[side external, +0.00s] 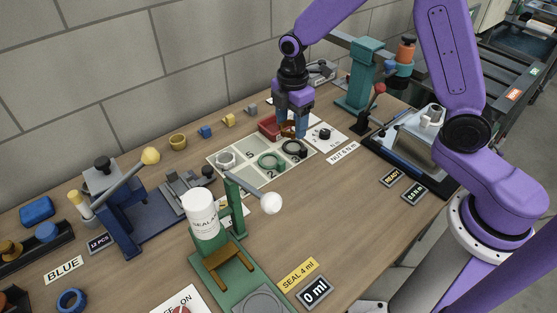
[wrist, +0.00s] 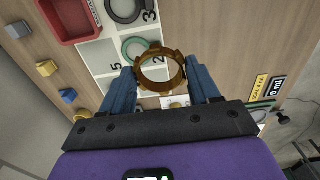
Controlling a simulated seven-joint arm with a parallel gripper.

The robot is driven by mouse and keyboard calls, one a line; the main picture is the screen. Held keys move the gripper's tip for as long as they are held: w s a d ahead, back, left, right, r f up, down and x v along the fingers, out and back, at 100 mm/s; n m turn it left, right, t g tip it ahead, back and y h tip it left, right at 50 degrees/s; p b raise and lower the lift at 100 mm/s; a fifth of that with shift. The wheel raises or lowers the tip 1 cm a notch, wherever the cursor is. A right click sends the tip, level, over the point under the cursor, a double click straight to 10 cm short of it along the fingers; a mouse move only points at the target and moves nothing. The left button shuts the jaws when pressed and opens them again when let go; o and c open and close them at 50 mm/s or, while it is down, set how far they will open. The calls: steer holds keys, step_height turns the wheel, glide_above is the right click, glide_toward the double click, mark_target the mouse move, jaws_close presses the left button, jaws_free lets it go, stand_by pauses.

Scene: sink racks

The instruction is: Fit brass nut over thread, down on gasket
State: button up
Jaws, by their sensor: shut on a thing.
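My gripper (side external: 291,127) is shut on the brass nut (wrist: 162,87), which also shows as a small brown shape in the side view (side external: 287,131). In the wrist view the nut is a lugged ring between my two blue fingertips (wrist: 161,71), its opening facing the camera. In the side view my gripper points down over the back of the numbered tray (side external: 213,165). A black round fitting (side external: 324,134) stands on a white card just right of my gripper, near the "NUT 6 N m" label. I cannot make out a thread or gasket on it.
A red bin (side external: 268,127) is left of my gripper. A teal press (side external: 360,80) and a dark lever (side external: 371,100) stand to the right.

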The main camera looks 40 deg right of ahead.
steer(key=shift+r, duration=0.1)
stand_by(0.5)
step_height(320, 180, up, 18)
steer(key=s+d, duration=0.1)
steer(key=d, duration=1.2)
steer(key=s+d, duration=0.9)
steer(key=d, duration=0.4)
steer(key=s+d, duration=0.9)
steer(key=d, duration=0.3)
step_height(320, 180, down, 15)
steer(key=shift+d, duration=0.2)
steer(key=shift+f, duration=2.45)
